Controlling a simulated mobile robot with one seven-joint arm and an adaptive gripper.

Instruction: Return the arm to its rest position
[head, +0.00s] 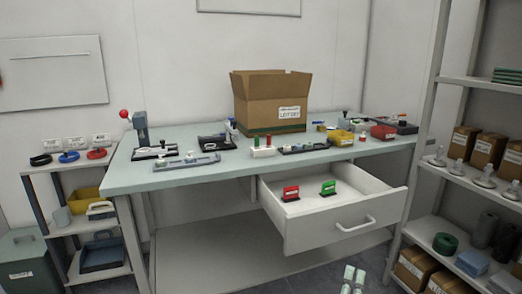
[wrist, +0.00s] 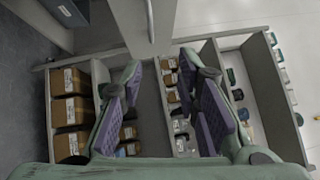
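My gripper (wrist: 160,75) shows in the wrist view with its two green fingers and purple pads spread apart. It is open, and nothing is between the pads. It faces a shelf rack (wrist: 262,95) with brown boxes and small parts, which lie beyond the fingertips and apart from them. In the head view I cannot make out the gripper clearly. The workbench (head: 215,175) stands there with its drawer (head: 335,222) pulled open; a red piece (head: 291,192) and a green piece (head: 328,188) stand inside.
An open cardboard box (head: 270,105) stands on the bench among fixtures and small bins. A tall shelf rack (head: 478,82) rises at the right, holding boxes and parts. A low shelf (head: 80,224) and a green bin (head: 27,262) stand at the left. The drawer juts into the floor space.

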